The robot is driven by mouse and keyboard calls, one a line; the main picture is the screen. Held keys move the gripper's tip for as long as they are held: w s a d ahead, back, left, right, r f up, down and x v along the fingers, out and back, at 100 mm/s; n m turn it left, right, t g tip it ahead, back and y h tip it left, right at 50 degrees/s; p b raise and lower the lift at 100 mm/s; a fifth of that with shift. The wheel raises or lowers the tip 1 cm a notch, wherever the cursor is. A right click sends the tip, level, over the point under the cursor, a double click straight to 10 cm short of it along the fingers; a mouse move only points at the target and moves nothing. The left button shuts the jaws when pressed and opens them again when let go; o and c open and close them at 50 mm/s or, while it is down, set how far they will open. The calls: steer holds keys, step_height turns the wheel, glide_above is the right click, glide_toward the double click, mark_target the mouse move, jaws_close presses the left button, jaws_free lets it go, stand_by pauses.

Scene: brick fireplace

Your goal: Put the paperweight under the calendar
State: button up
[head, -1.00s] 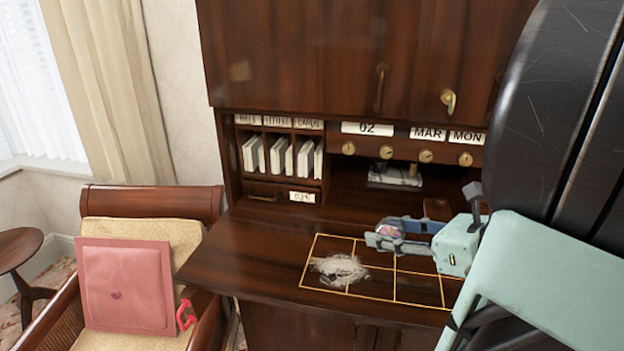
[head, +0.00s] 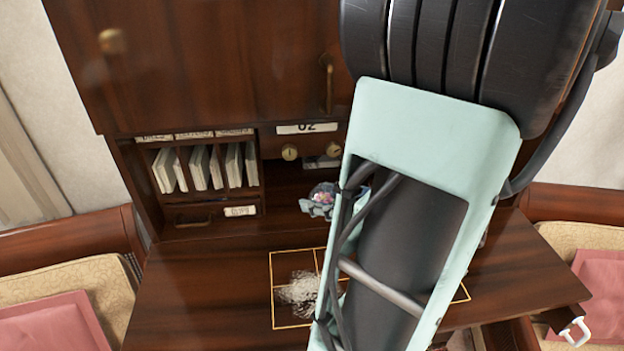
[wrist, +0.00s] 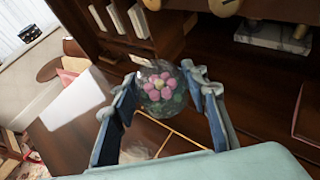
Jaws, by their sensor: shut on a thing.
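The paperweight (wrist: 161,88) is a clear glass ball with a pink flower inside. My gripper (wrist: 163,90) is shut on it, with one finger on each side in the wrist view. In the head view the paperweight (head: 322,194) and fingertips (head: 318,206) show left of my arm, in front of the desk's open recess. The calendar (head: 307,128) is a set of white cards above a row of brass knobs. Only the "02" card shows now; my arm hides the part to its right.
Upright envelopes (head: 200,168) fill the slots left of the recess. A gold-lined grid with a pale fluffy patch (head: 299,292) marks the desktop (head: 200,290). A grey block-like object (wrist: 272,36) stands inside the recess. Chairs flank the desk.

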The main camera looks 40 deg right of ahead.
steer(key=w+d+f+b, duration=0.1)
steer(key=w+f+b, duration=0.1)
steer(key=w, duration=0.1)
steer(key=w+d+f+b, duration=0.1)
steer(key=w+f+b, duration=0.1)
steer(key=w+f, duration=0.1)
steer(key=w+d+f+b, duration=0.2)
steer(key=w+f+b, duration=0.1)
steer(key=w, duration=0.2)
steer(key=shift+w+f, duration=0.2)
steer(key=shift+w+d+f, duration=0.2)
steer(key=shift+w+f, duration=0.1)
steer(key=shift+w, duration=0.1)
steer(key=shift+w+d+f+b, duration=0.1)
steer(key=shift+w+f+b, duration=0.1)
steer(key=shift+f+b, duration=0.7)
steer(key=shift+w+f+b, duration=0.15)
steer(key=shift+f+b, duration=0.5)
steer(key=shift+f, duration=0.4)
steer(key=shift+f, duration=0.15)
steer(key=o, duration=1.4)
